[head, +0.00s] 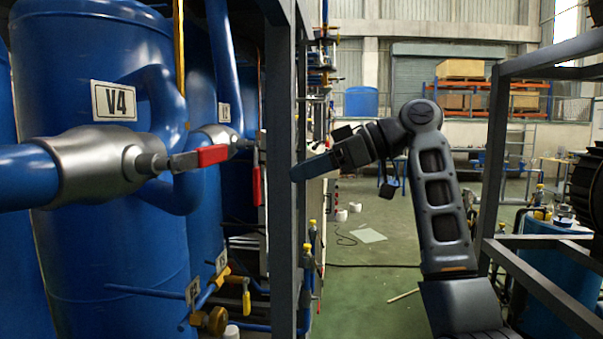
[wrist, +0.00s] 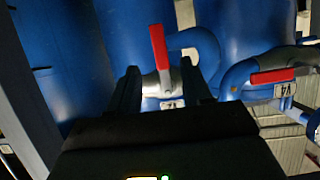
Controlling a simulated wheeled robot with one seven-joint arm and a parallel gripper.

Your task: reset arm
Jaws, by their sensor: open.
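My gripper (head: 297,172) is at the end of my bent black arm, pointing left beside the dark upright post in the head view. In the wrist view its two fingers (wrist: 160,68) are spread apart with nothing held between them. A red valve handle (wrist: 159,47) stands upright beyond the gap between the fingers, apparently not touched. Another red handle (wrist: 272,75) lies level at the right, by the V4 label. In the head view the V4 handle (head: 200,157) is level on its silver valve, and a second red handle (head: 257,186) hangs upright behind it.
Blue tanks (head: 95,180) and pipes fill the left. A dark post (head: 283,170) stands between them and my arm. A metal frame (head: 492,160) rises at the right. Green floor (head: 375,275) is open between, with a flat pale sheet (head: 369,235) on it.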

